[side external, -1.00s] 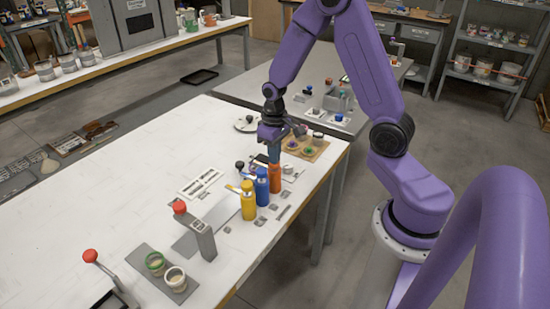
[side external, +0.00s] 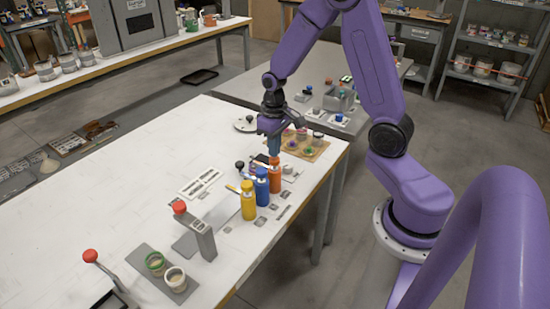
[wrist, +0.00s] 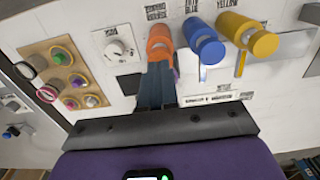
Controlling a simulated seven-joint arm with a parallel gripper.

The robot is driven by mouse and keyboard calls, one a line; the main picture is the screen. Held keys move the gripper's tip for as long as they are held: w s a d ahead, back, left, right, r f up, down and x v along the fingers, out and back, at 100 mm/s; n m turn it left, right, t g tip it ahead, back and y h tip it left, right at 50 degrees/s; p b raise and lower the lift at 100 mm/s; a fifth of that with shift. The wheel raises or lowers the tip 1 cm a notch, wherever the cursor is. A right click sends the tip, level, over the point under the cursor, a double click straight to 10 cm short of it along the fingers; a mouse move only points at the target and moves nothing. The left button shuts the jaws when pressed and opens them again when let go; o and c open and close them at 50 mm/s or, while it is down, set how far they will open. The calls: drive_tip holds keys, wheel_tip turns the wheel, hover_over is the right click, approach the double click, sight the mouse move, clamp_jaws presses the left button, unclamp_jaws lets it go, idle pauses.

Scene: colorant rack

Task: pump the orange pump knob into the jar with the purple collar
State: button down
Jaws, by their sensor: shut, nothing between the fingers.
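The orange pump bottle (side external: 275,181) stands at the right end of a row beside the blue and yellow ones. Its orange knob (wrist: 158,40) shows just beyond my fingertips in the wrist view. My gripper (side external: 275,154) is shut and empty, pointing down just over the orange pump. In the wrist view, my fingertips (wrist: 158,66) overlap the knob's near edge; I cannot tell whether they touch it. A small purple edge (wrist: 177,74) shows beside my fingers, probably the purple-collared jar, mostly hidden. The jar's contents and exact place under the spout are not visible.
A blue pump bottle (side external: 262,187) and a yellow one (side external: 248,200) stand close by. A wooden board (side external: 318,153) with several jars lies behind to the right. A grey dispenser with a red knob (side external: 180,207) stands in front left.

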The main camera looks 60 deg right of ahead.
drive_tip(key=shift+f, duration=0.1)
idle(0.3)
drive_tip(key=shift+f, duration=1.25)
drive_tip(key=shift+r, duration=1.35)
drive_tip(key=shift+f, duration=0.15)
drive_tip(key=shift+f, duration=1.25)
drive_tip(key=shift+r, duration=1.45)
